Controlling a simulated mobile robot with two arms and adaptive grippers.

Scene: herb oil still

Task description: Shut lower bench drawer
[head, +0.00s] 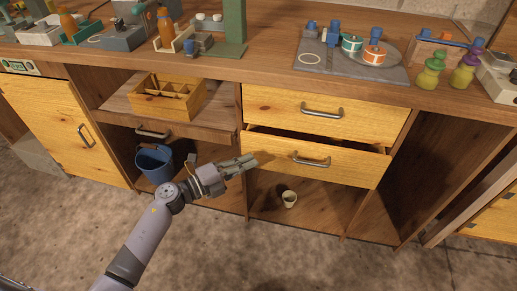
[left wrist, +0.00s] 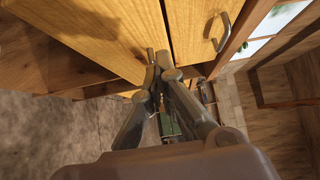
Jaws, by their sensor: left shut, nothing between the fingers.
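The lower bench drawer (head: 325,160) has a light wooden front with a bar handle (head: 311,161). It is pulled out a little, and a dark gap shows above its front. The upper drawer (head: 325,115) above it looks shut. My left gripper (head: 254,160) is shut and empty, its fingertips at the left end of the lower drawer's front; I cannot tell whether they touch it. In the left wrist view the shut fingertips (left wrist: 157,62) lie close to the wooden drawer fronts, and one bar handle (left wrist: 219,32) shows. My right gripper is out of view.
A blue bucket (head: 155,163) is at the left, below a wooden organizer box (head: 168,100). The bench top (head: 265,72) carries several bottles and fixtures. The floor in front is clear.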

